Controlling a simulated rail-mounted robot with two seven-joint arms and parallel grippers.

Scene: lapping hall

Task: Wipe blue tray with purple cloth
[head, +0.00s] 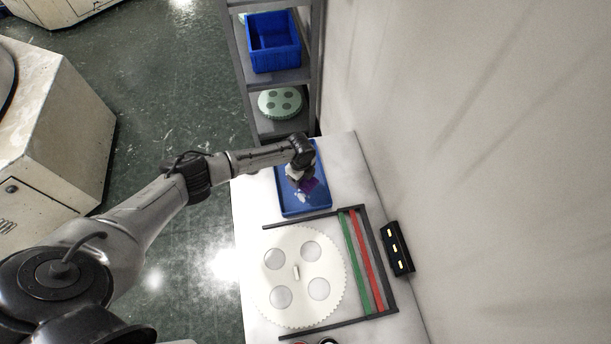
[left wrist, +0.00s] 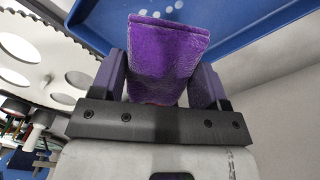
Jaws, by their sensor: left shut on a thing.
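The blue tray (head: 291,206) lies on the white bench top, and its surface and rim also show at the top of the left wrist view (left wrist: 225,22). Small whitish spots are on the tray near the cloth. The purple cloth (head: 309,185) is at the tray, partly hidden by my left gripper (head: 300,180) above it. In the left wrist view the folded purple cloth (left wrist: 168,55) sits between the two fingers of the left gripper (left wrist: 165,85), which is shut on it. I cannot tell whether the cloth touches the tray. My right gripper is not in view.
A pale toothed disc (head: 297,250) with round holes lies in front of the tray, beside green (head: 354,262) and red (head: 366,260) strips in a dark frame. A black box (head: 397,249) is by the wall. A shelf behind holds a blue bin (head: 273,42) and a greenish disc (head: 280,103).

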